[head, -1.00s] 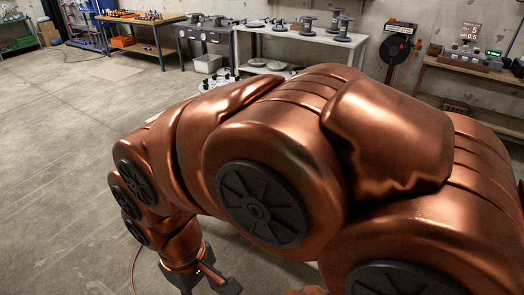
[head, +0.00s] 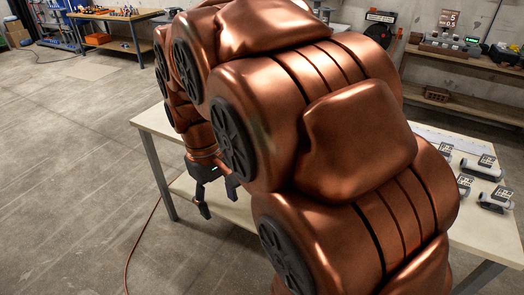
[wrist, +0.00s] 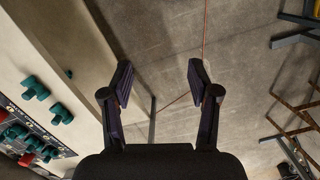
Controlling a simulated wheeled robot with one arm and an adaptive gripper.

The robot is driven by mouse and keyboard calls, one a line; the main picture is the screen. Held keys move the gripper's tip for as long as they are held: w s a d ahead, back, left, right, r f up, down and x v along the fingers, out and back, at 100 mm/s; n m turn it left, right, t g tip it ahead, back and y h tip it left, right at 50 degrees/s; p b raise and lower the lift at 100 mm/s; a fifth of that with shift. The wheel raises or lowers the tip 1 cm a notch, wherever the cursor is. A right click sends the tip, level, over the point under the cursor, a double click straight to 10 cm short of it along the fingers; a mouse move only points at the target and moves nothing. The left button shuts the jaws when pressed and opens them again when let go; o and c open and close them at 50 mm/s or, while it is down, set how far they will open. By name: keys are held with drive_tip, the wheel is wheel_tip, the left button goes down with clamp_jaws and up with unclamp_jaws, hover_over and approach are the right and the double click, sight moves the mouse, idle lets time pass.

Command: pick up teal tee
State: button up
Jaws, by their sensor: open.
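Several teal fittings lie on the left in the wrist view: one upper piece (wrist: 34,87), one beside it (wrist: 61,113), and more on a dark printed board (wrist: 14,133). Which of them is the tee is hard to tell at this size. No teal piece shows in the head view, where my arm covers much of the table (head: 150,122). My gripper (wrist: 160,78) is open and empty. It points at bare floor beyond the table's edge, to the right of the teal pieces in the wrist view. In the head view my gripper (head: 217,198) hangs by the near table edge.
Grey pipe pieces with printed tags (head: 484,167) lie on the table's right part. A shelf bench (head: 470,75) stands behind, and a workbench (head: 120,18) at the back left. An orange cable (head: 140,235) trails on the open floor. Metal frames (wrist: 295,115) show at right in the wrist view.

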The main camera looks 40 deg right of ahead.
drive_tip(key=w+d+f+n+b, duration=0.1)
drive_tip(key=w+d+f+b, duration=0.1)
drive_tip(key=w+d, duration=1.6)
drive_tip(key=w+d+f+n, duration=0.1)
drive_tip(key=w+d+f, duration=0.1)
drive_tip(key=d, duration=0.4)
drive_tip(key=w+d+f+n+t+b, duration=0.1)
drive_tip(key=w+d+f, duration=0.1)
drive_tip(key=d+f, duration=0.2)
drive_tip(key=w+d+f+b, duration=0.1)
drive_tip(key=d+f, duration=0.3)
drive_tip(key=d, duration=0.5)
drive_tip(key=shift+w+f+n, duration=0.1)
drive_tip(key=shift+w+n, duration=0.3)
drive_tip(key=shift+d+f, duration=0.2)
drive_tip(key=shift+f, duration=0.1)
drive_tip(key=shift+a+f, duration=0.1)
drive_tip(key=shift+f, duration=0.6)
drive_tip(key=shift+w+f+p, duration=0.2)
drive_tip(key=shift+f+p, duration=0.15)
drive_tip(key=shift+f, duration=1.2)
drive_tip(key=shift+w+f+p, duration=0.2)
drive_tip(key=shift+f+p, duration=0.15)
drive_tip(key=shift+f, duration=1.15)
drive_tip(key=shift+c, duration=0.4)
